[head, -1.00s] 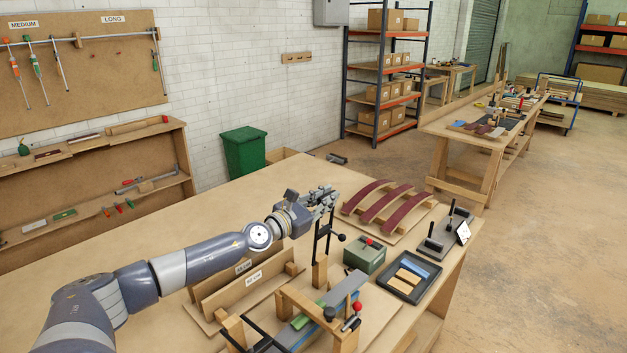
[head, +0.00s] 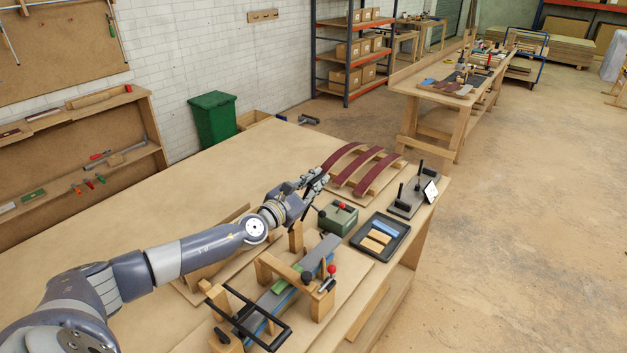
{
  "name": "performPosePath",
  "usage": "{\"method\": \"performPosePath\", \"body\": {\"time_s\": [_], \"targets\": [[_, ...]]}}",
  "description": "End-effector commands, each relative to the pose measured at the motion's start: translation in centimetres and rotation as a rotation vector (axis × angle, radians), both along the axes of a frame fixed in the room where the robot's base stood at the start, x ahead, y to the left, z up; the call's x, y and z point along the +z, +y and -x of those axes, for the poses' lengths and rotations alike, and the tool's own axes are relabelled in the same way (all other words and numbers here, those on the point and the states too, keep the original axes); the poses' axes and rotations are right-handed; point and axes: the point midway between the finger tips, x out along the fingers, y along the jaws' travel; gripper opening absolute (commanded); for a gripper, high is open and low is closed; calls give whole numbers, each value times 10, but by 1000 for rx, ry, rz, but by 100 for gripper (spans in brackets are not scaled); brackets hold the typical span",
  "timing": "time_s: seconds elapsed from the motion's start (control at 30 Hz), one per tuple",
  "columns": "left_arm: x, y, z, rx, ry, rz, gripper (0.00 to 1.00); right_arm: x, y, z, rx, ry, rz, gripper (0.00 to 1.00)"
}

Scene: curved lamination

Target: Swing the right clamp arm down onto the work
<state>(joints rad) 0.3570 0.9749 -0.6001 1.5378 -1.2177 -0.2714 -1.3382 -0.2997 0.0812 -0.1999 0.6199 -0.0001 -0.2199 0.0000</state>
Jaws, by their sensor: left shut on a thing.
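The work (head: 318,255) is a stack of grey, green and blue strips lying across a wooden form in the head view. One black clamp arm (head: 283,333) lies low across its near end. The right clamp arm (head: 306,207), a black bar, stands raised and tilted above a wooden post (head: 296,238) at the far end. My left gripper (head: 313,183) is shut on the upper part of this clamp arm. The fingers and wrist hide much of its frame. My right gripper is not in view.
A green box (head: 338,220) with a red knob stands right of the post. A black tray (head: 399,239) with small blocks and a grey plate with black posts (head: 412,198) lie farther right. Curved dark red strips (head: 362,168) lie behind the gripper.

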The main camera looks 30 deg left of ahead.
Motion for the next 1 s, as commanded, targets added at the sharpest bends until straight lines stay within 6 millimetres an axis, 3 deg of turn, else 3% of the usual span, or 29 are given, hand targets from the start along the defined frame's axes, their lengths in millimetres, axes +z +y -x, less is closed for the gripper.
{"method": "performPosePath", "body": {"time_s": [0.07,0.1,0.17,0.2,0.67,1.0], "targets": [[-4,-4,1,-8,10,7,0,0,0,0,0,0,0,0],[-4,-3,1,-8,10,6,20,0,0,0,-1,0,-1,0],[-4,-3,1,-8,10,6,34,0,1,0,-1,0,-1,0],[-4,-3,1,-8,10,6,36,0,1,0,-1,0,-1,0],[-2,0,3,-1,4,0,36,0,1,1,0,1,-1,0],[-7,4,45,-2,14,-4,36,0,1,0,0,0,-1,0]]}}
